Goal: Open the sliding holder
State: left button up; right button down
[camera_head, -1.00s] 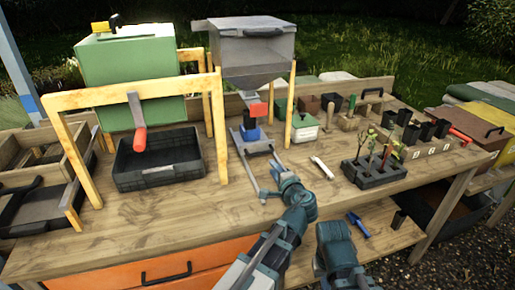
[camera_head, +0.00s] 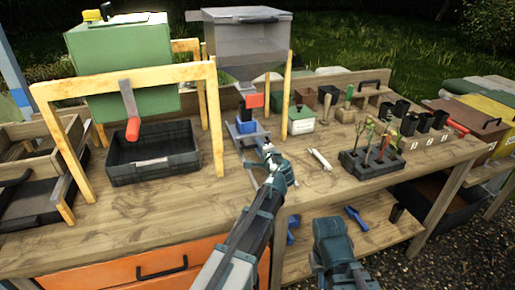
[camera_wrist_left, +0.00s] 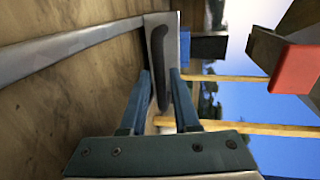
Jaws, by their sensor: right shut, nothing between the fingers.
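The sliding holder (camera_head: 236,137) is a grey metal slide on rails under the hopper, with a blue block (camera_head: 247,126) on it. In the left wrist view its grey front plate (camera_wrist_left: 172,22) carries a black bar handle (camera_wrist_left: 159,62). My left gripper (camera_head: 266,148) is at the front of the holder. In the left wrist view its two blue fingers (camera_wrist_left: 161,100) are apart, one on each side of the handle; I cannot tell whether they touch it. My right gripper (camera_head: 328,226) is shut and empty in front of the bench, its fingertips hardly visible.
The grey hopper (camera_head: 247,45) with its red outlet part (camera_head: 254,100) stands above the holder. A black crate (camera_head: 150,165) and wooden frame (camera_head: 130,82) are to the left. A white tool (camera_head: 319,159) and a dark plant tray (camera_head: 370,165) are to the right.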

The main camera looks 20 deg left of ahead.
pick_arm(q)
jog(key=shift+w+a+f, duration=0.15)
jog(key=shift+w+a, duration=0.25)
jog(key=shift+w, duration=0.15)
jog(key=shift+c, duration=0.2)
grip_shut()
dwell(1.0)
